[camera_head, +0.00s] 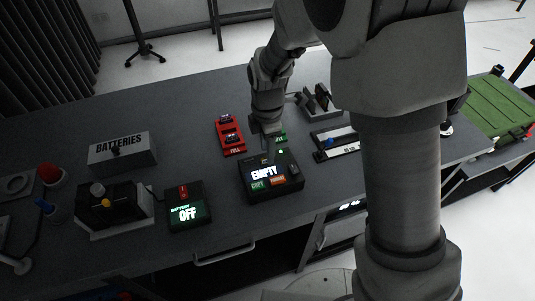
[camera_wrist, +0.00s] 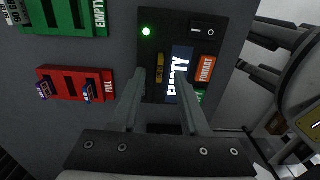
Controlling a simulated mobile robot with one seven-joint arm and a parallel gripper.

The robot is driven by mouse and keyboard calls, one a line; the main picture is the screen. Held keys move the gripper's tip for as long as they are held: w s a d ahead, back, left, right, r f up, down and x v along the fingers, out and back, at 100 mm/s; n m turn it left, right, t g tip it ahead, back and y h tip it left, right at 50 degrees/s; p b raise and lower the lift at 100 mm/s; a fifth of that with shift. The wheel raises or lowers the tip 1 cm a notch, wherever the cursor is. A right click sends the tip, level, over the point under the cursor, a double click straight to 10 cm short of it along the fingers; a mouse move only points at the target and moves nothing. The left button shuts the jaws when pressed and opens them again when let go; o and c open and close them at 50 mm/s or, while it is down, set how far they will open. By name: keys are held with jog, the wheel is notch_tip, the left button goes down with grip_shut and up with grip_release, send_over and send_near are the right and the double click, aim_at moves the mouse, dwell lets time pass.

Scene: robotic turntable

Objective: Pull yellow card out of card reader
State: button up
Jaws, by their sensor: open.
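The black card reader (camera_head: 293,183) stands on the grey bench in the head view, its screen reading EMPTY. It fills the middle of the wrist view (camera_wrist: 172,25), with a lit green lamp. A small yellow piece, apparently the yellow card (camera_wrist: 161,75), shows at the reader's slot in the wrist view. I cannot make it out in the head view. My gripper (camera_wrist: 160,78) is open, one finger on each side of the yellow card. Whether either finger touches it, I cannot tell. In the head view my gripper (camera_head: 268,137) is above the reader's far side.
A red rack (camera_wrist: 70,70) labelled FULL holds blue cards, beside a green rack (camera_wrist: 62,15) labelled EMPTY. Left of the reader are a battery box (camera_head: 190,212) reading OFF and a BATTERIES box (camera_head: 125,151). A grey stand (camera_head: 318,101) is behind to the right.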

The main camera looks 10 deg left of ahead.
jog(key=shift+f, duration=1.25)
grip_shut()
jog(key=shift+r, duration=0.2)
jog(key=shift+r+p, duration=1.6)
jog(key=shift+r, duration=0.7)
